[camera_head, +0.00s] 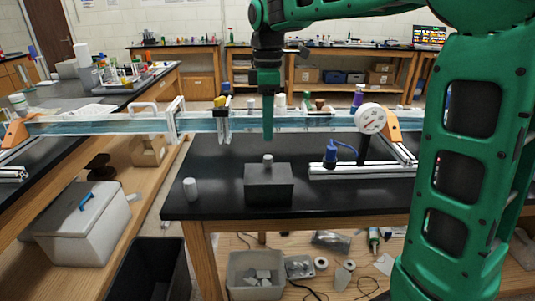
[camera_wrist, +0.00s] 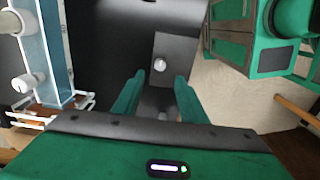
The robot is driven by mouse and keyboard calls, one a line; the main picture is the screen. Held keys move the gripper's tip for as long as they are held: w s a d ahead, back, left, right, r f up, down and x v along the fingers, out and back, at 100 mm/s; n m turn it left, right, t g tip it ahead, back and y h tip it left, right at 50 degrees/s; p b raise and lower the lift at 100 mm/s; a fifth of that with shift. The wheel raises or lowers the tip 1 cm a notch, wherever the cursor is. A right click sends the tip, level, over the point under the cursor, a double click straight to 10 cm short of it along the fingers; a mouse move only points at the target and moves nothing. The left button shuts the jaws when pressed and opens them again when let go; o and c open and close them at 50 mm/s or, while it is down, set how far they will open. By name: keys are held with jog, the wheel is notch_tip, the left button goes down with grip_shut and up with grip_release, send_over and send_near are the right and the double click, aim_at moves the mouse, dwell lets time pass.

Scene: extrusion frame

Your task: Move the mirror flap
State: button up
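My gripper (camera_head: 267,138) points down above the black table, behind the long clear channel or beside it; I cannot tell the exact depth. In the wrist view my gripper (camera_wrist: 157,82) has its two green fingers apart and nothing held between them. Below it a dark grey block (camera_head: 268,188) with a small pale knob (camera_head: 268,160) on top stands on the table. The block (camera_wrist: 172,52) and its knob (camera_wrist: 159,64) show beyond the fingertips, apart from them. I cannot pick out a mirror flap with certainty in either view.
The clear bluish channel (camera_head: 90,124) crosses above the table on orange end supports (camera_head: 392,125). A clamp-like fitting (camera_head: 222,118) sits on it left of my gripper. A white cylinder (camera_head: 190,189) stands left of the block. A blue fitting (camera_head: 335,152) and aluminium rail (camera_head: 350,171) lie right.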

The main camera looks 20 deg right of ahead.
aim_at(268, 156)
notch_tip(268, 156, down, 9)
dwell(0.4)
